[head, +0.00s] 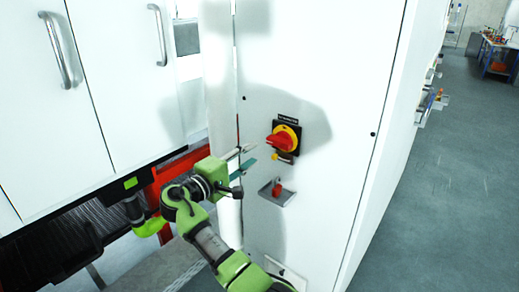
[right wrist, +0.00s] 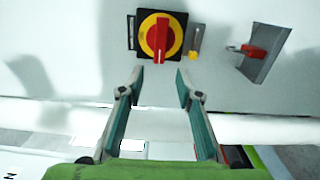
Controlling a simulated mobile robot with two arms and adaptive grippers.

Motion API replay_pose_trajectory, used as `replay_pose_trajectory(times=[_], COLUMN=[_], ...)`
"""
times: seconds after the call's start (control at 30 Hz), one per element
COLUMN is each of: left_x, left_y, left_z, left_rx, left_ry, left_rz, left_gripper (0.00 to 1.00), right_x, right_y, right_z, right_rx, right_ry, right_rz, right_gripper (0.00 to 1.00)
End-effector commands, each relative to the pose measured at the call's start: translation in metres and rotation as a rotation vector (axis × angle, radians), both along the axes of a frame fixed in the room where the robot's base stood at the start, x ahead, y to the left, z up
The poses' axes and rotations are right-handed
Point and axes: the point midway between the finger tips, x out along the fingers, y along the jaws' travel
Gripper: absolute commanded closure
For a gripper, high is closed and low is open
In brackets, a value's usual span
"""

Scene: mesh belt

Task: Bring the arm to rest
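My right arm reaches up from the bottom of the head view. Its gripper (head: 247,160) is open and empty, with its fingers pointing at the white cabinet (head: 335,60). A red rotary switch on a yellow disc (head: 283,140) sits on the cabinet just beyond the fingertips. In the right wrist view the open fingers (right wrist: 158,84) stand apart below the switch (right wrist: 160,38), with nothing between them. I cannot tell the exact gap to the cabinet face. My left gripper is not identifiable in the head view.
A red padlock (head: 277,189) sits at a small metal holder (head: 283,197) below the switch. A small yellow piece (right wrist: 195,40) is right of the switch. White doors with handles (head: 120,70) are at left. Open grey floor (head: 440,190) lies right of the cabinet.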

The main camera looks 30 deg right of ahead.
Motion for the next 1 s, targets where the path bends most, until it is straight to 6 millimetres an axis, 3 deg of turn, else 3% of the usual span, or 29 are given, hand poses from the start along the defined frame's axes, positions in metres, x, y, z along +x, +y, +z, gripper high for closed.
replay_pose_trajectory(times=[0.2,0.77,0.87,0.97,1.0], left_x=[0.000,0.001,0.001,0.001,0.001], left_y=[0.000,-0.001,-0.001,-0.001,-0.001], left_z=[0.000,0.000,0.000,0.000,0.000], left_rx=[0.000,-0.001,-0.001,-0.001,-0.001], left_ry=[-0.001,-0.001,-0.001,-0.001,-0.001], left_rz=[0.000,0.000,0.000,0.000,0.000], left_gripper=[0.60,0.60,0.60,0.60,0.60], right_x=[-0.008,-0.007,-0.002,0.004,0.005], right_y=[0.018,0.019,0.019,0.020,0.021], right_z=[0.000,-0.005,-0.033,-0.089,-0.118], right_rx=[-0.002,0.002,0.021,0.067,0.094], right_ry=[0.001,0.008,0.049,0.128,0.167], right_rz=[0.000,0.006,0.037,0.103,0.136], right_gripper=[0.68,0.68,0.68,0.68,0.68])
